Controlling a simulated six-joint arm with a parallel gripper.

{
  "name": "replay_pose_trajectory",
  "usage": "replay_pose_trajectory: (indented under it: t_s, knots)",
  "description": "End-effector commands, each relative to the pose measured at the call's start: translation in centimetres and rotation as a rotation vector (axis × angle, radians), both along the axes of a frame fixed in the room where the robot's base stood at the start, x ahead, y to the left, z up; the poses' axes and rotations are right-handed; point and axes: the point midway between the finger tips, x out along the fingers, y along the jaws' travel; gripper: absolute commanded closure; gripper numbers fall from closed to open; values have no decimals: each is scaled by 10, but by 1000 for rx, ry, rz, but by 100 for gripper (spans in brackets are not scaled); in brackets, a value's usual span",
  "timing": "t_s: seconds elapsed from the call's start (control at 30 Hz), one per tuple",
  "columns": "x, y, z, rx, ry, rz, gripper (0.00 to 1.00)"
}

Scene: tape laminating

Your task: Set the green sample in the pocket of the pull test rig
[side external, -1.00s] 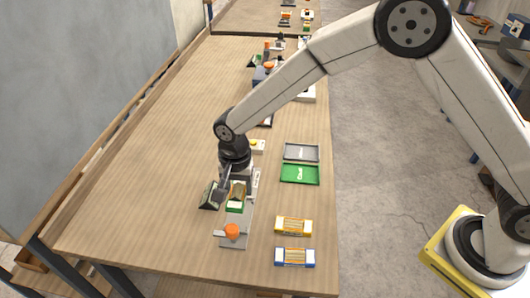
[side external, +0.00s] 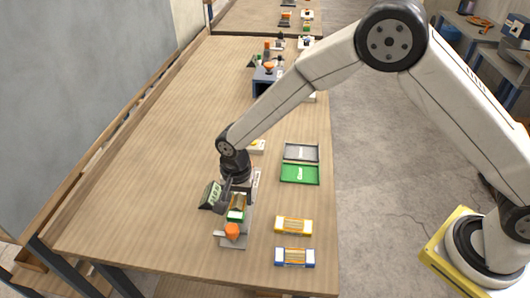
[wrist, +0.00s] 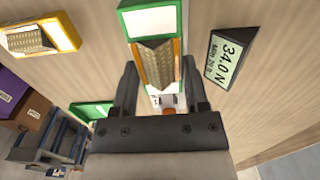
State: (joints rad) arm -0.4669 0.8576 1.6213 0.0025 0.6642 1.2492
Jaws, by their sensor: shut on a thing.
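My gripper (side external: 238,192) is shut on the green sample (side external: 236,215), which also shows between the two dark fingers in the wrist view (wrist: 136,22). The sample has a green-edged white frame and a ribbed brown middle. It is over or at the pull test rig, a grey base plate (side external: 233,243) with an orange knob (side external: 232,230) at its near end. The rig's display (wrist: 232,58) reads 34.0 N. The pocket is hidden under the sample and gripper, so I cannot tell whether the sample is seated.
A yellow sample (side external: 293,225) and a blue sample (side external: 294,257) lie right of the rig. A grey tray (side external: 301,152) and a green tray (side external: 300,174) lie behind them. The left of the table is clear.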

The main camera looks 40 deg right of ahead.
Motion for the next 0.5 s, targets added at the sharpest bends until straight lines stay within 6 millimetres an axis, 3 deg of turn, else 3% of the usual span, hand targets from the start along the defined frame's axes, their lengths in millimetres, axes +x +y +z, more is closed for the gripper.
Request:
replay_pose_trajectory:
  t_s: [0.5]
  knots:
    - [1,0,-18,-1,-1,0,100]
